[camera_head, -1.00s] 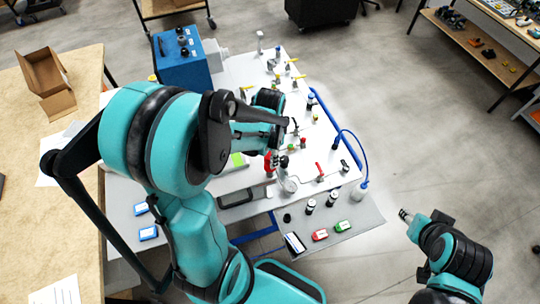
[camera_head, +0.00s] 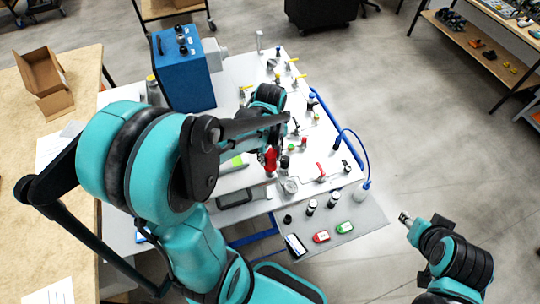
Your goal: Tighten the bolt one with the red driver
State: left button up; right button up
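A red driver (camera_head: 270,159) is upright near the front edge of the white work surface, just below my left gripper (camera_head: 272,149). My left gripper looks shut on its upper part, but the fingers are mostly hidden by my own wrist and forearm. The driver's tip and bolt one cannot be made out. My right gripper (camera_head: 404,218) is off to the right of the table, apart from everything; its fingers are too small to judge.
A white table (camera_head: 235,72) holds several small fittings with yellow and red handles. A blue box (camera_head: 185,70) stands at the back left. Floor on the right is clear.

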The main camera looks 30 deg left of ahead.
dwell(0.8)
pick_arm(q)
grip_shut()
jog(key=shift+r+p, duration=0.45)
jog(key=shift+r, duration=0.15)
jog(key=shift+r+p, duration=0.5)
jog(key=shift+r, duration=0.25)
jog(key=shift+r+p, duration=1.25)
jog(key=shift+r, duration=0.4)
